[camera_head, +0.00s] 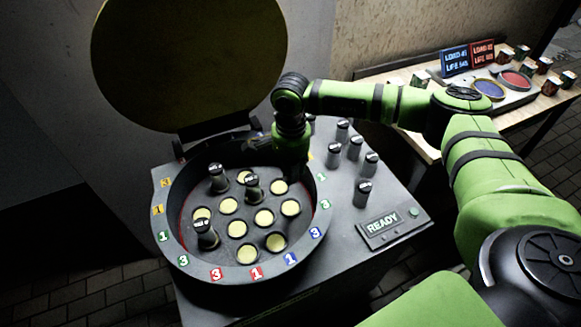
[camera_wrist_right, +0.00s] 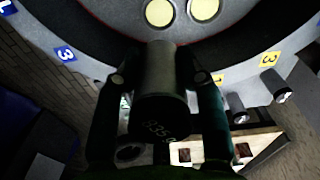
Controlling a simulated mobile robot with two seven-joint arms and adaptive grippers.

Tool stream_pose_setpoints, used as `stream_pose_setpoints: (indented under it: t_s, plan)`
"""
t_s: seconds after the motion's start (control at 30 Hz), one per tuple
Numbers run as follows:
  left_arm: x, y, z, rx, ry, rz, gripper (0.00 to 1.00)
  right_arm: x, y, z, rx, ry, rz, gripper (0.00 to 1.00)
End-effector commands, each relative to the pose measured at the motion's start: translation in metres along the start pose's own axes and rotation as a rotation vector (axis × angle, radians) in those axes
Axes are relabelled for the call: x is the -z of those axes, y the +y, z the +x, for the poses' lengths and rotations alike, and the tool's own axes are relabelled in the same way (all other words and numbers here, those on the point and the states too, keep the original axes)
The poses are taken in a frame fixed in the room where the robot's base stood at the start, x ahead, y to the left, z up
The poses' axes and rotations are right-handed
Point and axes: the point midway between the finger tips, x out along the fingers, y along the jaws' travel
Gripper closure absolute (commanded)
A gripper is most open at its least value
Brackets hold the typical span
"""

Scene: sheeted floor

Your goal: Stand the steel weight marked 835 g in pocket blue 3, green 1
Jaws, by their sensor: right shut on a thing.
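My right gripper (camera_head: 291,166) is over the back right part of the round pan (camera_head: 172,210), its arm reaching in from the right. In the right wrist view, the gripper (camera_wrist_right: 160,78) is shut around a dark steel cylinder, the 835 g weight (camera_wrist_right: 160,85), with 835 readable on its near end. My arm mostly hides this weight in the head view. The pan has several round pale-yellow pockets (camera_head: 264,217). A blue 3 label (camera_head: 316,232) is at the right front of its rim and a green 1 label (camera_head: 163,237) at the left. My left gripper is out of view.
Three weights stand in the pan, at the left back (camera_head: 217,181), centre (camera_head: 253,187) and left front (camera_head: 206,234). Several more weights (camera_head: 363,193) stand on the grey top right of the pan, by a READY panel (camera_head: 388,228). A round lid (camera_head: 190,65) stands open behind.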

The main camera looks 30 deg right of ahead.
Motion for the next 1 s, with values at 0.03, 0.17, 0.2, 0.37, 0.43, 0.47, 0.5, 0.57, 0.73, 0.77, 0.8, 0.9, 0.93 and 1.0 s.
stream_pose_setpoints:
  t_s: [0.03, 0.17, 0.2, 0.37, 0.43, 0.47, 0.5, 0.57, 0.73, 0.77, 0.8, 0.9, 0.93, 1.0]
  plan:
    - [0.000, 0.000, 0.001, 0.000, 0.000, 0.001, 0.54, 0.000, -0.002, -0.002, 0.005, -0.001, 0.000, 1.00]
    - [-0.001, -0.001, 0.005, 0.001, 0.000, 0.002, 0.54, 0.000, -0.002, -0.001, 0.006, -0.001, -0.002, 1.00]
    - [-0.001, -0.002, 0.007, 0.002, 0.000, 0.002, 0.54, 0.000, -0.002, 0.000, 0.006, 0.000, -0.003, 1.00]
    - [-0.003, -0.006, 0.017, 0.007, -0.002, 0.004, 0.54, 0.000, -0.001, 0.012, 0.005, 0.000, -0.002, 1.00]
    - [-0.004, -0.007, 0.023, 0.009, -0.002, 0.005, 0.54, 0.000, -0.001, 0.019, 0.005, -0.001, -0.002, 1.00]
    - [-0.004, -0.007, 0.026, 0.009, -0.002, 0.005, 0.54, 0.000, -0.001, 0.022, 0.005, -0.001, -0.002, 1.00]
    - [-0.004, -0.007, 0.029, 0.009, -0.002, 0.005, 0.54, 0.000, -0.001, 0.026, 0.005, -0.001, -0.002, 1.00]
    - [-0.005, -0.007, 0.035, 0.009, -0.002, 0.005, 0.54, 0.000, -0.001, 0.033, 0.005, -0.001, -0.002, 1.00]
    - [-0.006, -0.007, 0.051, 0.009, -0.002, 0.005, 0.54, 0.000, -0.001, 0.051, 0.005, -0.001, -0.001, 1.00]
    - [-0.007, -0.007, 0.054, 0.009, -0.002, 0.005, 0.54, 0.000, -0.001, 0.054, 0.005, -0.001, -0.001, 1.00]
    - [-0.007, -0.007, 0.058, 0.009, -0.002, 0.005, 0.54, 0.000, -0.001, 0.059, 0.005, -0.001, -0.001, 1.00]
    - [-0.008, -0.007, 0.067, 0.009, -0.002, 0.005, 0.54, 0.000, -0.001, 0.069, 0.005, 0.000, -0.001, 1.00]
    - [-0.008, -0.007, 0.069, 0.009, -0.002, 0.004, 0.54, 0.000, -0.001, 0.072, 0.005, 0.000, -0.001, 1.00]
    - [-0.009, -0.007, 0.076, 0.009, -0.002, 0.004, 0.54, 0.000, -0.001, 0.080, 0.005, 0.000, -0.001, 1.00]
